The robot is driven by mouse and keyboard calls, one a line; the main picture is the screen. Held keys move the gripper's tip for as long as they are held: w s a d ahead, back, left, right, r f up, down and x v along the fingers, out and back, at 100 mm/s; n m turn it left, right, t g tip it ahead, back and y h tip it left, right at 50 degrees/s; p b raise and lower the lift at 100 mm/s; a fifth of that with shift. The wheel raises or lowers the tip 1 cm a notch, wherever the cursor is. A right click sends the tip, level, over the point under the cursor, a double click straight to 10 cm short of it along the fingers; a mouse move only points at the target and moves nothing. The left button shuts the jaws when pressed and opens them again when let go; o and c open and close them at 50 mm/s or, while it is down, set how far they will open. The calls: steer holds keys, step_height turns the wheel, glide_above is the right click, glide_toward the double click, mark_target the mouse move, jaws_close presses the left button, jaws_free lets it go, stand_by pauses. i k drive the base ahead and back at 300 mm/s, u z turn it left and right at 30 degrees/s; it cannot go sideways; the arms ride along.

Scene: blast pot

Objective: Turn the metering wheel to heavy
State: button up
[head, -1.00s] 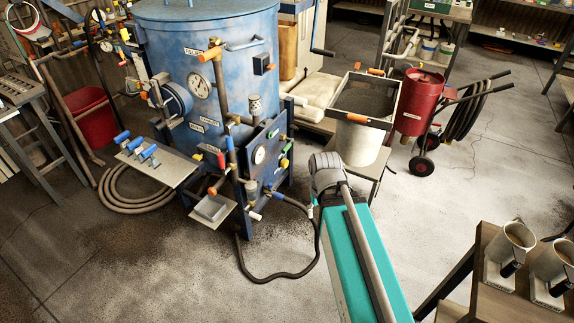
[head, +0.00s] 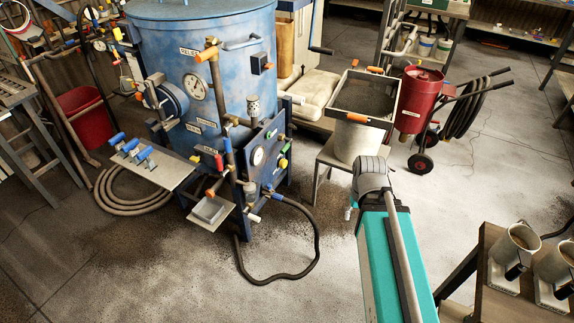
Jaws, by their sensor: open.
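The blue blast pot (head: 220,60) stands left of centre. A control panel (head: 268,172) on its lower front carries a small gauge (head: 258,156), a green part (head: 284,149) and a yellow knob (head: 283,163). I cannot make out which part is the metering wheel, nor any heavy mark. A large round blue fitting (head: 172,99) sits on the pot's left side. My gripper (head: 349,208) shows only as a small piece below the grey wrist, right of the panel and apart from it. Its fingers are mostly hidden, and nothing is seen in it.
A black hose (head: 312,262) loops on the floor below the panel. A hopper (head: 362,125) on a stand is behind my wrist. A red tank cart (head: 416,105) stands beyond it. The floor between is clear.

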mark_target(282, 163)
steer(key=z, duration=0.05)
steer(key=i, duration=0.9)
steer(key=u, duration=1.45)
